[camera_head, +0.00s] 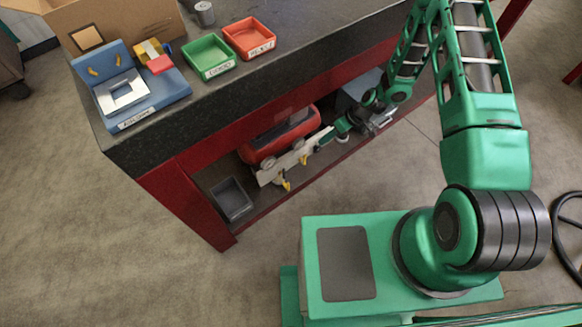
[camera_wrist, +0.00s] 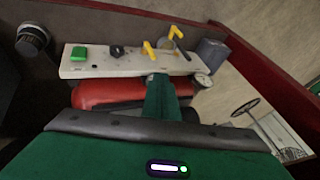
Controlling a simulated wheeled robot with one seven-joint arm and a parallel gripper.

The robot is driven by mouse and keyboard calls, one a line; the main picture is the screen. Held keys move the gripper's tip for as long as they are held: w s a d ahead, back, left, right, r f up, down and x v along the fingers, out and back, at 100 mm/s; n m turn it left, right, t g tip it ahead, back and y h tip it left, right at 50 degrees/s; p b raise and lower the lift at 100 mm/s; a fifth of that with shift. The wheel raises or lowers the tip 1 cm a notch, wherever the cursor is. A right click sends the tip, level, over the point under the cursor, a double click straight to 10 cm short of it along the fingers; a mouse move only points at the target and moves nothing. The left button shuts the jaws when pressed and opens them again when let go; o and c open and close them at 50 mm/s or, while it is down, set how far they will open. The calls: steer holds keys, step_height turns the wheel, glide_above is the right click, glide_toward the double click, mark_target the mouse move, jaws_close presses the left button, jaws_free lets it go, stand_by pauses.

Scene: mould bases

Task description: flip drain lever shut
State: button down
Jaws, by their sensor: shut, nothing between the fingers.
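A pale panel (camera_head: 268,174) with fittings is mounted in front of a red tank (camera_head: 280,136) on the bench's lower shelf. Two yellow levers stand out from the panel. In the wrist view one lever (camera_wrist: 149,50) is near the middle, and another (camera_wrist: 175,33) is further right beside a round grey fitting. I cannot read which is the drain lever. My gripper (camera_wrist: 158,80) is shut and empty in front of the panel, its tip just below the middle lever in the picture. In the head view my gripper (camera_head: 327,139) reaches the panel's right end; contact cannot be told.
The panel also carries a green button (camera_wrist: 79,53), a black knob (camera_wrist: 117,51) and a gauge (camera_wrist: 203,81). A grey bin (camera_head: 232,198) sits on the shelf. The dark benchtop (camera_head: 290,48) and red frame (camera_head: 187,205) enclose the space above and around my arm.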

mark_target(283, 173)
steer(key=s+a+f+y, duration=0.1)
steer(key=s+a+f, duration=0.1)
steer(key=a+f, duration=0.2)
step_height(283, 173, down, 2)
steer(key=shift+f, duration=0.1)
steer(key=shift+s, duration=0.1)
steer(key=s+a+f, duration=0.1)
steer(key=a+f, duration=0.7)
steer(key=a, duration=0.1)
steer(key=shift+s+a, duration=0.15)
steer(key=shift+s, duration=0.25)
